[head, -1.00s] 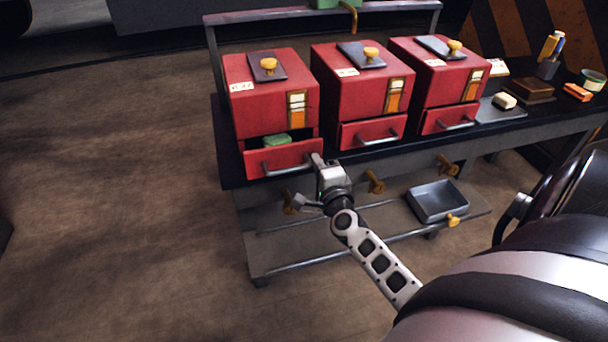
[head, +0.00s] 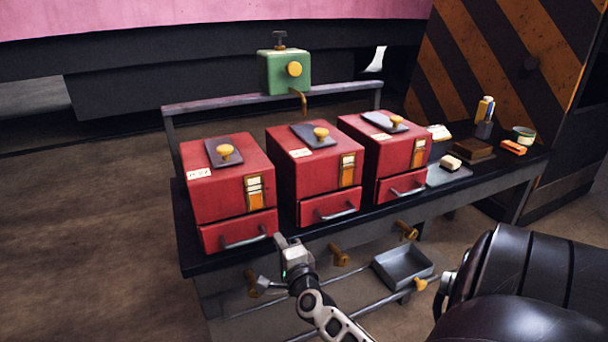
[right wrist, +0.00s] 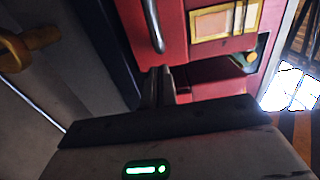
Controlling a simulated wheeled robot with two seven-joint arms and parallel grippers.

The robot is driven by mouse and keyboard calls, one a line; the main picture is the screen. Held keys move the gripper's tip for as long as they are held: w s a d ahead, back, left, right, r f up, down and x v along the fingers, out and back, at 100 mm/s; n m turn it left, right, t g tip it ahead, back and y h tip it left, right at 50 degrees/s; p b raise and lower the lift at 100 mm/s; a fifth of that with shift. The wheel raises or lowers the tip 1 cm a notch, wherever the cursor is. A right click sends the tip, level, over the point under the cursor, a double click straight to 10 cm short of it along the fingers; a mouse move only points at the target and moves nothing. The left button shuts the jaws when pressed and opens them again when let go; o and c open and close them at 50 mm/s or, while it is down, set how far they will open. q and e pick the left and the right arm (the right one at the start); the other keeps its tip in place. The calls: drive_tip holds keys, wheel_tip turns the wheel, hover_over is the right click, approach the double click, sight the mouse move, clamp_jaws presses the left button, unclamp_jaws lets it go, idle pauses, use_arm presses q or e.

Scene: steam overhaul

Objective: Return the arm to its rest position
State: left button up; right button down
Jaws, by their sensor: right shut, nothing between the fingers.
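My right gripper (head: 281,240) is shut and empty, just right of the left red box's drawer (head: 215,237), low at the table's front edge. In the right wrist view its fingertips (right wrist: 157,84) are close together below a metal bar handle (right wrist: 153,25), with no clear contact. The left red box (head: 228,188) has its drawer in, or nearly in, and nothing inside shows. The middle red box (head: 300,175) and right red box (head: 384,155) also have their drawers in. My left gripper is not in view.
The dark table (head: 190,262) carries the boxes. A green box with a yellow knob (head: 284,73) is on the rail behind. A grey tray (head: 402,268) and brass handles (head: 339,255) lie below the tabletop. A wooden block (head: 473,152) is at right. Floor at left is clear.

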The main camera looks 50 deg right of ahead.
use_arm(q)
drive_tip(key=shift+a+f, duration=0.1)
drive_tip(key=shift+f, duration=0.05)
use_arm(e)
drive_tip(key=v, duration=1)
drive_tip(key=shift+a, duration=0.2)
